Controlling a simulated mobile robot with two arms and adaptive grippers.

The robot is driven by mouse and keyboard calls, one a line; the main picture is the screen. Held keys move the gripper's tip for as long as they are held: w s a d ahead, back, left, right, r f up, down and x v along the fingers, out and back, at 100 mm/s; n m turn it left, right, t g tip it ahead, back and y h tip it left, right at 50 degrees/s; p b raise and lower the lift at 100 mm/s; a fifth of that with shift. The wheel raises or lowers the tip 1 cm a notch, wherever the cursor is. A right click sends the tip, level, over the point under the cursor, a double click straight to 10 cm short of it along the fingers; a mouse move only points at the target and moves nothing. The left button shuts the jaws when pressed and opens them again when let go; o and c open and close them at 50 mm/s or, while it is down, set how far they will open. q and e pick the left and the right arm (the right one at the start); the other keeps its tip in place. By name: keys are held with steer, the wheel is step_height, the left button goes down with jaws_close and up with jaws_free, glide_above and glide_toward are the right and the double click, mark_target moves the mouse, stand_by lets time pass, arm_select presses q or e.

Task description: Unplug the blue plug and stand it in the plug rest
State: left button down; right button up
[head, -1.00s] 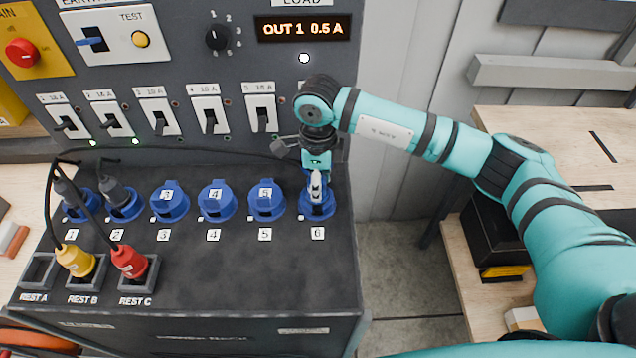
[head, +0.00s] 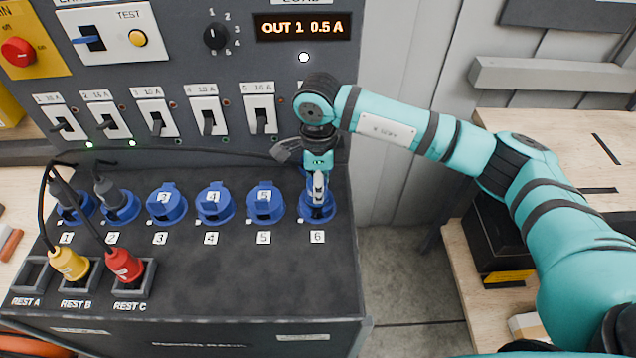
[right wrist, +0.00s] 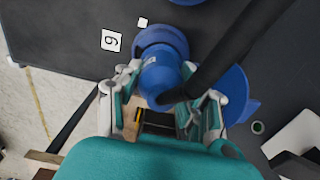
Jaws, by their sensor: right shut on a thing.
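The blue plug (right wrist: 160,72) is seated in or right at the blue socket 6 (right wrist: 155,36), with a black cable running from it. My right gripper (right wrist: 160,103) is shut on the plug, one finger on each side. In the head view the right gripper (head: 318,188) points down at socket 6 (head: 318,213) and hides most of the plug. The plug rests stand at the front left: REST A (head: 33,278) is empty, REST B holds a yellow plug (head: 70,264), and REST C holds a red plug (head: 125,265). My left gripper is not in view.
Dark plugs sit in socket 1 (head: 70,208) and socket 2 (head: 118,205). Sockets 3, 4 and 5 (head: 265,203) are covered by lids. Rocker switches line the panel behind; my arm hides the one above socket 6.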

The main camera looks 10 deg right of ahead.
steer(key=shift+f+n+b, duration=0.1)
steer(key=shift+n+b, duration=1.1)
steer(key=shift+b, duration=0.2)
steer(key=shift+n, duration=0.3)
steer(key=shift+r, duration=0.3)
steer(key=shift+r+p, duration=1.15)
steer(key=shift+r, duration=2.15)
steer(key=shift+w, duration=0.1)
